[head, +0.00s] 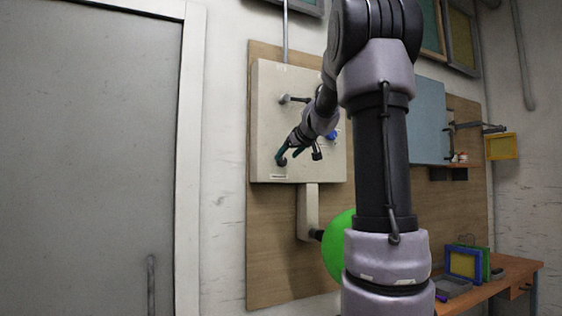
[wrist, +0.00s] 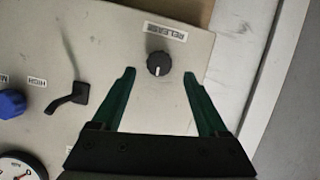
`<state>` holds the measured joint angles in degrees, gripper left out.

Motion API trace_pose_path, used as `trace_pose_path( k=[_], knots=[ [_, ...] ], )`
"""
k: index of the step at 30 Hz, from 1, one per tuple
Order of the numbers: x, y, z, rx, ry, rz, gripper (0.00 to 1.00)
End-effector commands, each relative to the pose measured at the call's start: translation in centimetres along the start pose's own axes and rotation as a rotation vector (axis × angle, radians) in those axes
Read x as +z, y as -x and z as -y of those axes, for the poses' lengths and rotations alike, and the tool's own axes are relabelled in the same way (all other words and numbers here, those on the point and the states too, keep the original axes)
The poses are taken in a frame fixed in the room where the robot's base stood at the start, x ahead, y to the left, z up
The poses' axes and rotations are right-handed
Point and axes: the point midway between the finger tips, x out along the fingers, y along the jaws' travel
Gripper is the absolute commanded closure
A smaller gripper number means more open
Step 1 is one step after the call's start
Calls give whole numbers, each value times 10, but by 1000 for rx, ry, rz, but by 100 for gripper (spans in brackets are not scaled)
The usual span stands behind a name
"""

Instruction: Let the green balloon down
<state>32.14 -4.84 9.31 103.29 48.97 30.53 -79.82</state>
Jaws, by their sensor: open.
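The green balloon (head: 338,247) sits on the nozzle below the wall panel, partly hidden behind my arm in the head view. The cream control panel (head: 268,110) is on a wooden board. In the wrist view a dark round knob (wrist: 158,64) with a light pointer mark sits beside the label "RELEASE" (wrist: 165,31). My gripper (wrist: 158,84) is open, its two green fingers on either side of the knob and apart from it in the picture. In the head view my gripper (head: 289,153) is at the panel's lower part. I cannot tell its exact distance from the panel.
In the wrist view a black lever (wrist: 68,98), a blue knob (wrist: 12,103) and a gauge (wrist: 18,168) are left of my gripper. A wooden table (head: 500,290) with coloured frames stands at the right. A grey door (head: 90,150) is at the left.

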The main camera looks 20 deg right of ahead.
Motion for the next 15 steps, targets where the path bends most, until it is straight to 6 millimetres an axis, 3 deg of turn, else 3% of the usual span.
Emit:
trace_pose_path(
  k=[6, 15],
  knots=[
    [0, -34, 0, 0, -2, 0, 23],
    [0, -46, 0, 0, -1, -1, 23]
  ],
)
